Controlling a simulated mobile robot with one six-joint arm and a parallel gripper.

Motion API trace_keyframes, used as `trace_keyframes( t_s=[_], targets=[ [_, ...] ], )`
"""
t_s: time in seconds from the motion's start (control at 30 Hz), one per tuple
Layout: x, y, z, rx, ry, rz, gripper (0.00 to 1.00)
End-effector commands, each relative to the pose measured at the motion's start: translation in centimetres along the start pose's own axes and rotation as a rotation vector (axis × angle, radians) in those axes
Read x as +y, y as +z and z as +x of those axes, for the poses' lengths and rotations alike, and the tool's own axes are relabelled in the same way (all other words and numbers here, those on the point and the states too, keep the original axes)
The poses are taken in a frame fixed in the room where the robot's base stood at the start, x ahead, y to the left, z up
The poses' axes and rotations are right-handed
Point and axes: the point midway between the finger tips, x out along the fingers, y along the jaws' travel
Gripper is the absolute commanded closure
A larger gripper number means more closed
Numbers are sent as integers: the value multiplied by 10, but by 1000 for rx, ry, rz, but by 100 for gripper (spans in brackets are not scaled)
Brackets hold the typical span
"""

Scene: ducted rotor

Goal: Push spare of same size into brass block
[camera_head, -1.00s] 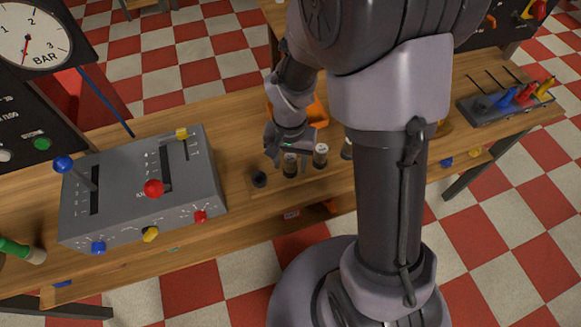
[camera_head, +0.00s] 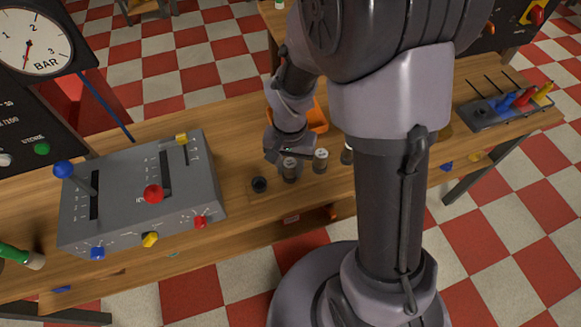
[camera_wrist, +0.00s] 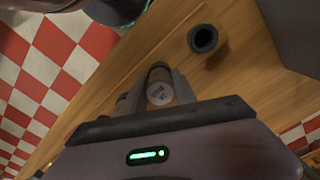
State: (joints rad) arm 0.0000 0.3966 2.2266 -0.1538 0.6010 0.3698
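Three dark cylinders with pale tops stand in a row on the bench in the head view: the left one (camera_head: 289,170), the middle one (camera_head: 320,161) and the right one (camera_head: 347,153), partly behind my arm. My gripper (camera_head: 283,158) is low over the left one. In the wrist view my gripper (camera_wrist: 160,82) has its fingers on either side of one cylinder (camera_wrist: 159,92) with a printed pale top. I cannot tell whether they touch it. A brass-coloured thing (camera_head: 444,128) shows partly behind my arm; I cannot tell if it is the block.
A short black ring (camera_head: 259,185) stands left of the row, also in the wrist view (camera_wrist: 203,39). A grey lever box (camera_head: 140,195) stands to the left. An orange bin (camera_head: 316,115) lies behind my gripper. A tool rack (camera_head: 505,105) is at the right.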

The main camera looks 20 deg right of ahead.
Motion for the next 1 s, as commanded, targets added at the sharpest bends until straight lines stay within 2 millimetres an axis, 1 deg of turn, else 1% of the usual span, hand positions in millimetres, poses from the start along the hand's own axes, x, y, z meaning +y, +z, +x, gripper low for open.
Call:
trace_keyframes(
  t_s=[0.03, 0.13, 0.17, 0.37, 0.73, 1.0],
  targets=[
    [0, 0, 0, 0, 0, 0, 78],
    [0, 0, 0, 0, 0, 0, 98],
    [0, 0, 0, 0, 0, 0, 100],
    [0, 0, -2, 0, 0, 0, 100],
    [0, 0, -12, 0, 0, 0, 100],
    [0, 0, -12, 0, 0, 0, 100]
  ],
)
